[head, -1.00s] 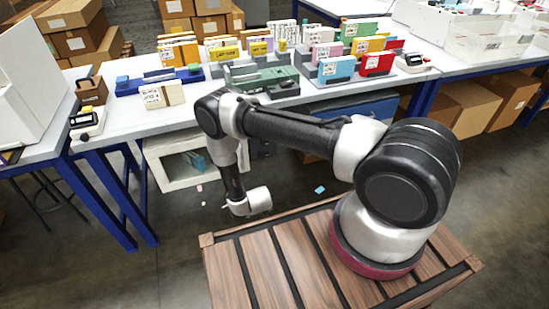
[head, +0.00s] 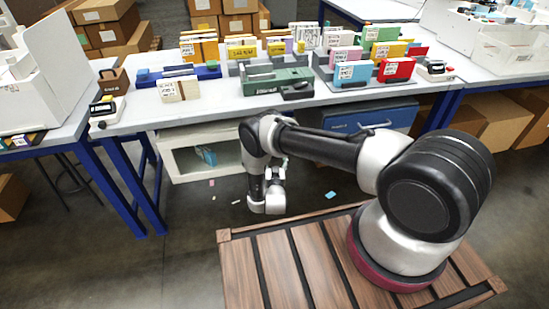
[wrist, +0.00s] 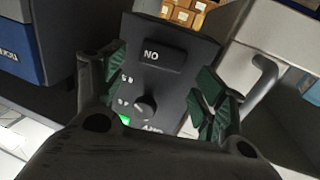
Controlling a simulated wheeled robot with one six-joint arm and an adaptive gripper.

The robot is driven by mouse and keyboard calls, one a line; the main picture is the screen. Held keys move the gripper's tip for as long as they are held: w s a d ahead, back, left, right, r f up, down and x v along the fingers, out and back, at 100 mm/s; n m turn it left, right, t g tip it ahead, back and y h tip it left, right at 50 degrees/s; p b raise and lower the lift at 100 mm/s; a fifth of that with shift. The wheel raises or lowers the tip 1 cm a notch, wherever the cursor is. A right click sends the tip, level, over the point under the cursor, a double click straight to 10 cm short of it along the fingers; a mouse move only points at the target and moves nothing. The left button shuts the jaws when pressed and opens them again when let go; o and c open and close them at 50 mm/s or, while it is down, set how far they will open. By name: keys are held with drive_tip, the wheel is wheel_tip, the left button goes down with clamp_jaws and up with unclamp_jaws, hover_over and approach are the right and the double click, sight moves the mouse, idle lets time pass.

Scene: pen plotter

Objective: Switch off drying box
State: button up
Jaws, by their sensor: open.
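The drying box (head: 178,160) is a white cabinet with a window, under the table in the head view. Its dark control panel (wrist: 178,50) fills the middle of the wrist view and is hidden behind my arm in the head view. The panel bears an upside-down ON label (wrist: 152,55), a round dark knob (wrist: 145,106) and a lit green light (wrist: 125,119). My gripper (wrist: 162,88) is open, its green-padded fingers on either side of the knob in the picture. Nothing is between the pads; contact with the panel cannot be told.
A grey handle (wrist: 262,80) stands just right of the right finger in the wrist view. A blue box (head: 372,117) is under the table to the right of my arm. The tabletop (head: 135,112) above is crowded with trays and coloured boxes. Small scraps lie on the floor.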

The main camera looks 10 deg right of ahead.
drive_tip(key=shift+x, duration=1)
drive_tip(key=c, duration=1)
drive_tip(key=shift+d+n+y, duration=0.25)
drive_tip(key=shift+n+y, duration=0.6)
drive_tip(key=shift+y, duration=0.45)
drive_tip(key=shift+d+n+y, duration=0.25)
drive_tip(key=shift+n+y, duration=0.55)
drive_tip(key=shift+y, duration=0.5)
drive_tip(key=shift+d+n+y, duration=0.25)
drive_tip(key=shift+n+y, duration=0.6)
drive_tip(key=shift+y, duration=0.45)
drive_tip(key=o, duration=1)
